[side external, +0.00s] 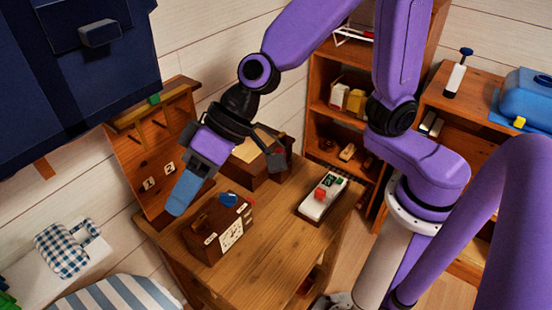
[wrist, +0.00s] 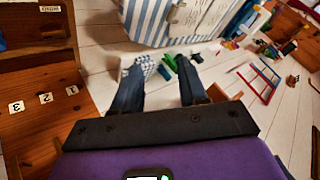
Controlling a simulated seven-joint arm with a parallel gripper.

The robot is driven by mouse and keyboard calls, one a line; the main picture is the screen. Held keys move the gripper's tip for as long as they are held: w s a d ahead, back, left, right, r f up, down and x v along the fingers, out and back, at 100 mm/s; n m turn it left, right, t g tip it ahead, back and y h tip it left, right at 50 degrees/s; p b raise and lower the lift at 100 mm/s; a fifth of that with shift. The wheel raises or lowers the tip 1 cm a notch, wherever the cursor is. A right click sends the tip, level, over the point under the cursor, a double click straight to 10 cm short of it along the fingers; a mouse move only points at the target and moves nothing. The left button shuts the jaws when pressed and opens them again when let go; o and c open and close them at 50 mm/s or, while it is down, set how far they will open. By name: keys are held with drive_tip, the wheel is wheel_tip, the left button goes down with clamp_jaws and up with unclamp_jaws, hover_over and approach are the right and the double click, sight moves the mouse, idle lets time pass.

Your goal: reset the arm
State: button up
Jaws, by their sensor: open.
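My purple arm ends in my gripper (side external: 183,193), whose blue fingers point down and to the left in the side view. It is in the air by the left edge of the wooden table (side external: 270,250), with the brown box (side external: 215,240) to its lower right in the picture. In the wrist view, the two dark blue fingers of my gripper (wrist: 160,85) stand apart, with nothing between them. The floor and bed area show beyond them.
A wooden panel with number tags (side external: 150,170) stands left of the gripper. A white device with a red block (side external: 324,195) lies on the table. A dark blue cabinet-like object (side external: 70,110) fills the upper left. Shelves stand behind. Toys (wrist: 270,50) lie on the floor.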

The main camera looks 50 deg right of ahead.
drive_tip(key=s+d+f+n+g+h, duration=0.25)
drive_tip(key=s+d+n, duration=0.35)
drive_tip(key=s+d, duration=0.4)
drive_tip(key=s+d+h, duration=0.2)
drive_tip(key=d, duration=0.6)
drive_tip(key=s+d+n+h, duration=0.1)
drive_tip(key=d+h, duration=0.2)
drive_tip(key=d, duration=0.6)
drive_tip(key=shift+s+d+f, duration=0.25)
drive_tip(key=shift+s+f, duration=0.1)
